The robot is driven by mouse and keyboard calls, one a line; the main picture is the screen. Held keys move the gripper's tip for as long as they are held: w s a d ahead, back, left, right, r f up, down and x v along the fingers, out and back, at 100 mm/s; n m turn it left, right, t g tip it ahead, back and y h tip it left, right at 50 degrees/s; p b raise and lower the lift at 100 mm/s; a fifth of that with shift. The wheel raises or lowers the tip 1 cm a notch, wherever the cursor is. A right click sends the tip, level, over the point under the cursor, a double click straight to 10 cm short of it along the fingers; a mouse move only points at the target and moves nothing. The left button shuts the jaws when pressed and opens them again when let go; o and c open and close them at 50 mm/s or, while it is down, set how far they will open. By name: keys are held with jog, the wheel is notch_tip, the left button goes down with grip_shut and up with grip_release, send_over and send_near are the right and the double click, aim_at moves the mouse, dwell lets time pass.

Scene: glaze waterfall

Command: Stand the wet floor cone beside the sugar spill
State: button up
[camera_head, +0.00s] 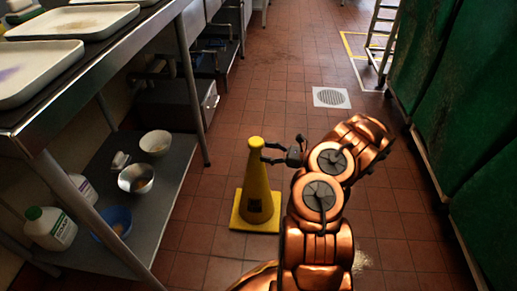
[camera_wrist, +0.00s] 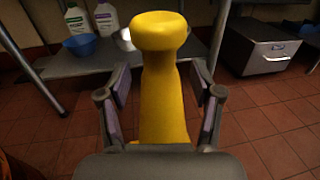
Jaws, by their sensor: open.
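The yellow wet floor cone (camera_head: 257,190) stands upright on its square base on the red tile floor, left of my arm. My gripper (camera_head: 268,153) is open at the cone's upper part. In the wrist view the cone (camera_wrist: 163,95) rises between the two spread fingers of my gripper (camera_wrist: 160,95), with a visible gap on each side. The cone's base is hidden there. A pale, grainy patch that looks like the sugar spill (camera_head: 362,262) lies on the floor right of my arm, partly hidden by it.
A metal table with trays (camera_head: 75,22) and a lower shelf (camera_head: 165,190) holding bowls and bottles runs along the left. Green covered racks (camera_head: 480,110) line the right. A floor drain (camera_head: 331,97) lies ahead; the aisle between is clear.

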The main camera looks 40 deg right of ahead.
jog(key=p+v, duration=0.1)
jog(key=v, duration=0.6)
jog(key=shift+s, duration=0.2)
jog(key=shift+w+r, duration=0.1)
jog(key=shift+r, duration=0.05)
